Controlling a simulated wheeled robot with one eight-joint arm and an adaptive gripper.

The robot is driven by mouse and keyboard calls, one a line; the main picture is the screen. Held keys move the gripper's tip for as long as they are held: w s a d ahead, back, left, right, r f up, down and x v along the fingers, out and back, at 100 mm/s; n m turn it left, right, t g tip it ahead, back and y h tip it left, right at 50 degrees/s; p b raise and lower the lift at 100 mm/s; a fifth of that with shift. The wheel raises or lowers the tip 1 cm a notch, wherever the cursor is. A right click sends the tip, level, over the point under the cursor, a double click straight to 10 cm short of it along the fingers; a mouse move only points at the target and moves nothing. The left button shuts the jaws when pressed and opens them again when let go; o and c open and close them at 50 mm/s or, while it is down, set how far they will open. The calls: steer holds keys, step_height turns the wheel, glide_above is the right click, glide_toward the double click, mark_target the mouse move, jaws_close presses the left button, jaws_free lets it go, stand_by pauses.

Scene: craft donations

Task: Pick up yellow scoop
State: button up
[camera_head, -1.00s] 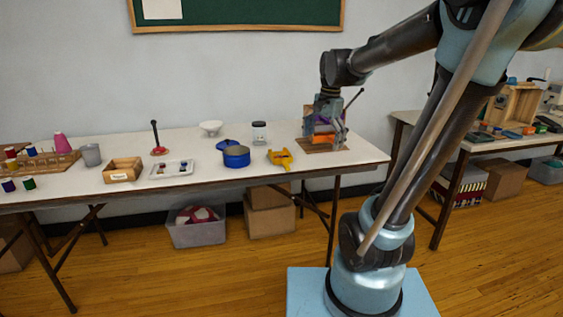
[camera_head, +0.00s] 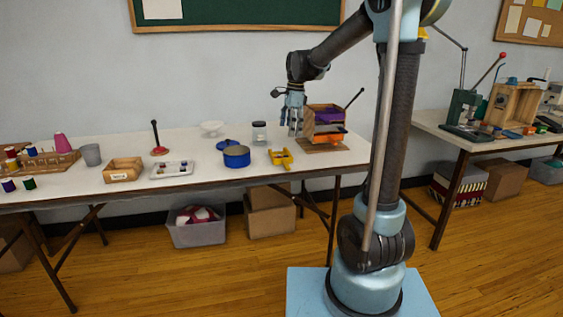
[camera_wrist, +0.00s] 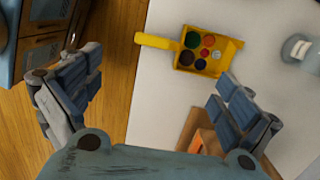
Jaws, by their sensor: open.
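The yellow scoop (camera_head: 281,157) lies on the long white table, right of the blue pot. In the wrist view the yellow scoop (camera_wrist: 206,53) holds several round pieces in green, red, brown and other colours, and its handle points left. My gripper (camera_head: 294,122) is above the table, a little above and to the right of the scoop in the head view. In the wrist view my gripper (camera_wrist: 150,100) has its two fingers spread wide with nothing between them. The scoop is apart from the fingers, beyond their tips.
A wooden stand (camera_head: 325,128) with purple and orange parts stands close right of my gripper. The blue pot (camera_head: 236,156), a clear jar (camera_head: 259,134) and a white bowl (camera_head: 212,128) are to the left. The table's front edge is just before the scoop.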

mark_target(286, 163)
steer(key=f, duration=0.9)
steer(key=a+f, duration=0.1)
steer(key=f, duration=0.3)
steer(key=shift+s+a+f, duration=0.1)
steer(key=shift+s+f, duration=0.15)
steer(key=shift+f, duration=0.05)
steer(key=c, duration=1.3)
